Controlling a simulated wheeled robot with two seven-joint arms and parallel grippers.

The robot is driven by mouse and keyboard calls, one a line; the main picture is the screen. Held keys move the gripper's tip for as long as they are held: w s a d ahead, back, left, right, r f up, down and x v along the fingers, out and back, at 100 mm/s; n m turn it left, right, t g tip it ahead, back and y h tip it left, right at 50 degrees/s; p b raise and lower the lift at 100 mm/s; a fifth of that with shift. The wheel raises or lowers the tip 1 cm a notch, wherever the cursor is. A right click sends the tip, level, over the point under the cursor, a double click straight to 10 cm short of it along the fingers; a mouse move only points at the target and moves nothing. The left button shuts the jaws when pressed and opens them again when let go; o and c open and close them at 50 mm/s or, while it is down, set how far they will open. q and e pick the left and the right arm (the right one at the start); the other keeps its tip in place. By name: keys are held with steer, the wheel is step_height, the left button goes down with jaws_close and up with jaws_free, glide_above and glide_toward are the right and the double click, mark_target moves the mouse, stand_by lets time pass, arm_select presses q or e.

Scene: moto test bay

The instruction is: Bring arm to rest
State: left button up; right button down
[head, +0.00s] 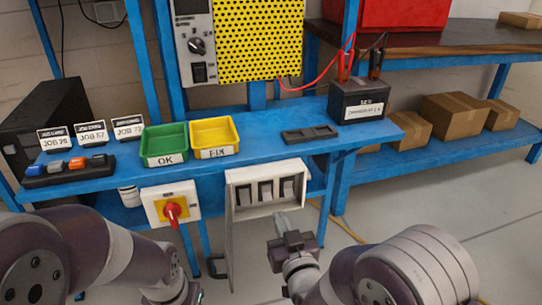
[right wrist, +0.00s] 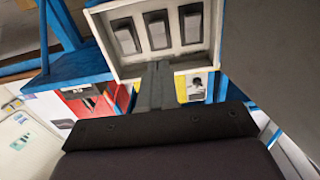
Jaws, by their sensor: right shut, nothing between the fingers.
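My right gripper (head: 283,222) points up toward the white switch box (head: 240,200) under the front edge of the blue bench. Its fingers are shut and empty.
A yellow and white panel with a red rotary knob (head: 172,211) is left of the box. On the blue bench (head: 265,135) are a green bin (head: 163,146), a yellow bin (head: 214,137), a battery (head: 358,102) and job cards (head: 90,132). Grey floor (head: 440,210) is open at right.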

steer(key=s+d+f+g+h, duration=0.25)
steer(key=s+f+g, duration=0.55)
steer(key=f, duration=0.4)
steer(key=s+d+r+m+g+h, duration=0.25)
steer(key=s+d+g, duration=0.55)
steer(key=s+d, duration=0.4)
steer(key=w+d+r+p, duration=0.1)
steer(key=r+p, duration=1.7)
steer(key=r, duration=0.1)
steer(key=w+d+r+p, duration=0.1)
steer(key=d+r+p, duration=0.1)
steer(key=r+p, duration=1.6)
steer(key=shift+w+d+r+m+h, duration=0.25)
steer(key=shift+r+m+h, duration=0.05)
steer(key=shift+r+m, duration=0.15)
